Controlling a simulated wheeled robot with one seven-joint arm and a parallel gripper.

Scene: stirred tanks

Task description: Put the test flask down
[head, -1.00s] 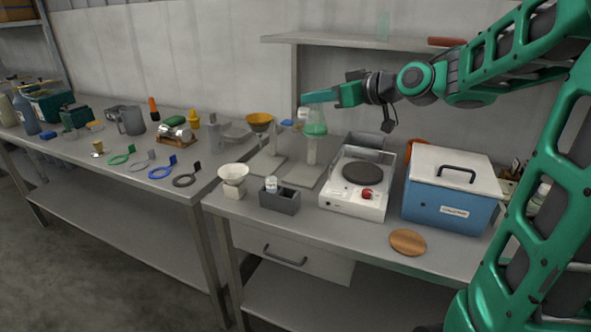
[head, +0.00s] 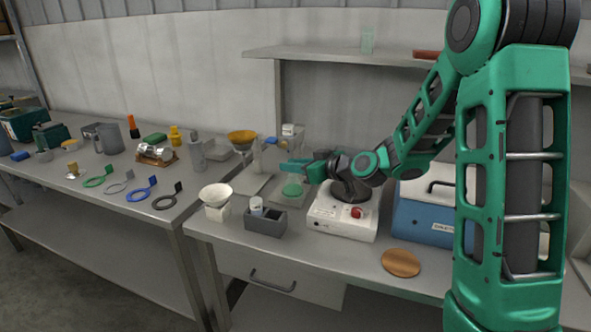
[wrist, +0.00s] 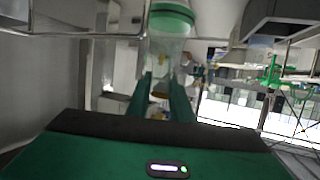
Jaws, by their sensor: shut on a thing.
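The test flask (head: 292,190) is clear with green liquid in its base. My gripper (head: 290,168) is shut on its neck, and the flask hangs below the fingers, low over the right flat grey plate (head: 283,200). I cannot tell whether its base touches the plate. In the wrist view the flask (wrist: 169,45) sits between my two dark green fingers (wrist: 160,92), with its green part at the top of the picture. My arm hides part of the hotplate and the blue box.
A grey holder (head: 265,222) with a vial and a white funnel (head: 215,196) stand in front and left. A blue box (head: 420,228) is to the right; a wooden disc (head: 401,263) lies near the front edge.

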